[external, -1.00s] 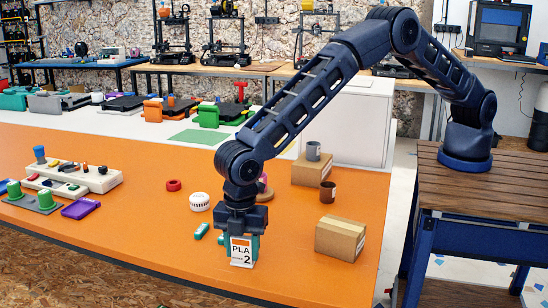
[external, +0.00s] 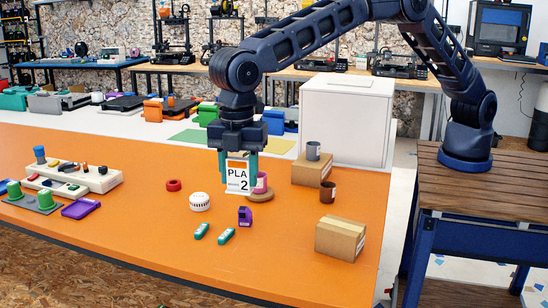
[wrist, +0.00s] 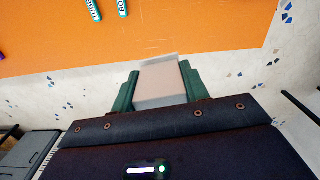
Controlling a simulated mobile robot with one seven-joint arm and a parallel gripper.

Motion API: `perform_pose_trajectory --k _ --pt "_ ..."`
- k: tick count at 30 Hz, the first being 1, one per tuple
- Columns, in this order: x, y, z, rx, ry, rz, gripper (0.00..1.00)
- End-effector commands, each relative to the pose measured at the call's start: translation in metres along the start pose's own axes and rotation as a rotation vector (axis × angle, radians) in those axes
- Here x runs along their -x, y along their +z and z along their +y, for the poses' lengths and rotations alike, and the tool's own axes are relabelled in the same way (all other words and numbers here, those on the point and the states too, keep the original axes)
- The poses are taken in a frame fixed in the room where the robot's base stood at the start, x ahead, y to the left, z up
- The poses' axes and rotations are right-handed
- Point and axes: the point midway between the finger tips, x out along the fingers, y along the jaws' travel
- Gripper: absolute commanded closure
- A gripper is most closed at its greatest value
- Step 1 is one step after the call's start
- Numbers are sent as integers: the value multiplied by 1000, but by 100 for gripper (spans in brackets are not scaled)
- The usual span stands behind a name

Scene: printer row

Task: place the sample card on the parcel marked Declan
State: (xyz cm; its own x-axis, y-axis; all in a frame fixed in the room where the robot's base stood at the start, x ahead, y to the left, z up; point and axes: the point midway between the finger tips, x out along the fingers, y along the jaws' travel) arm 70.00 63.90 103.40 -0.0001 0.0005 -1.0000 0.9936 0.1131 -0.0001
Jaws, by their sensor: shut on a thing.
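The sample card (external: 237,175) is a white upright card with an orange band and "PLA 2" on it. My gripper (external: 239,180) is shut on it, with a finger at each side, and holds it above the orange table. In the wrist view the card (wrist: 160,82) shows pale between the green fingers. One brown parcel (external: 340,240) stands at the front right with a bare top. Another parcel (external: 308,171) stands farther back with a grey mug (external: 313,151) on it. I cannot read a name on either parcel.
A dark brown mug (external: 327,192) stands between the parcels. A purple item (external: 245,216), two teal pieces (external: 214,233) and a white round tub (external: 200,202) lie nearby. The front table area is clear.

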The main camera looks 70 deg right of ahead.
Motion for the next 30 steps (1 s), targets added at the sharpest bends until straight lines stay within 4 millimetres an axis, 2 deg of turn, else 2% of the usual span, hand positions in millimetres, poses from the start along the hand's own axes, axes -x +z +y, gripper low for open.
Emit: perform_pose_trajectory --k 5,11,22,30 --pt "15 2 -5 -4 -1 1 77" --pt "35 13 -35 -23 -5 6 77" --pt "71 49 -123 -70 -9 10 77" --pt "86 81 -183 -99 -5 4 77"
